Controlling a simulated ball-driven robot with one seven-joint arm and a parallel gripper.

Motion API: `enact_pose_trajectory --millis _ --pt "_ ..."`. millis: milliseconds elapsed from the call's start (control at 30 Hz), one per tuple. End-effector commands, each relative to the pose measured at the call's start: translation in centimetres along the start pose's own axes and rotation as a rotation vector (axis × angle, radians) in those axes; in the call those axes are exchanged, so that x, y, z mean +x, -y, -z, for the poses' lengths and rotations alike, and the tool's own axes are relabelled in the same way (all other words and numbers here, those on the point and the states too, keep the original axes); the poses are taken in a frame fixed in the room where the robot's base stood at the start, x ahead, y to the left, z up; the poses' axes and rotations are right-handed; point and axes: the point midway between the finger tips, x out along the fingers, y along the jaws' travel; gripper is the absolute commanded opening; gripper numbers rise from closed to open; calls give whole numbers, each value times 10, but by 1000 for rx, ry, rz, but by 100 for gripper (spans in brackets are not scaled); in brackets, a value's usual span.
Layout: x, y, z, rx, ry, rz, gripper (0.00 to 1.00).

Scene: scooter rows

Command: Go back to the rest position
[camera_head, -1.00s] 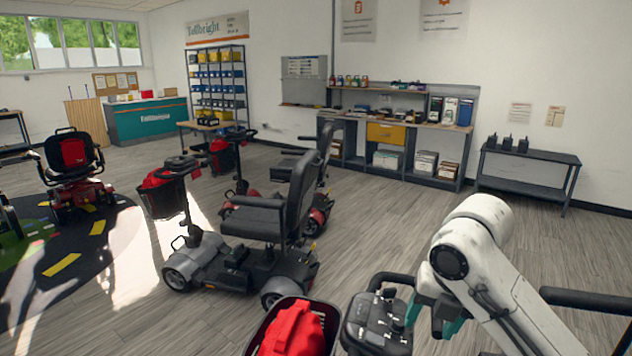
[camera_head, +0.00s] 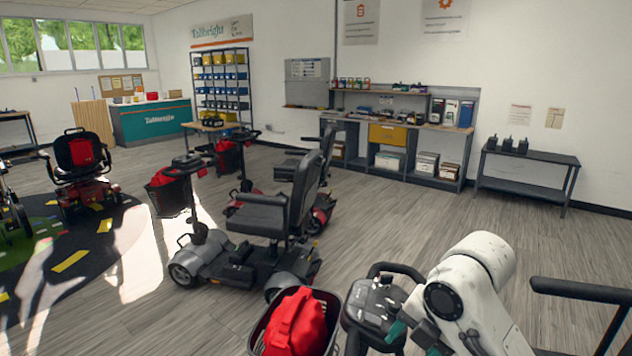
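My gripper (camera_head: 413,338) shows at the lower right, with teal fingers at the end of my white arm. It is beside the scooter's dark control console (camera_head: 376,306), and one finger overlaps the console's lower right edge in the picture. I cannot tell whether it touches. The other finger is partly cut off by the frame's bottom edge and my arm, so the gap between them is unclear. I see nothing held.
A basket with a red bag (camera_head: 296,322) is at the bottom centre, left of the console. A grey scooter (camera_head: 250,235) stands beyond it. A black handle bar (camera_head: 580,290) is at the right. Open wood floor (camera_head: 420,220) lies ahead, before a dark bench (camera_head: 528,156).

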Motion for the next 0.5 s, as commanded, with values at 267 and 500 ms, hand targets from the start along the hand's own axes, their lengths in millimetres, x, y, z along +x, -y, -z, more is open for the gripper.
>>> enact_pose_trajectory --millis 267,500 --pt "45 16 45 466 -72 -100 60" --pt "94 78 93 1100 -120 -104 60"
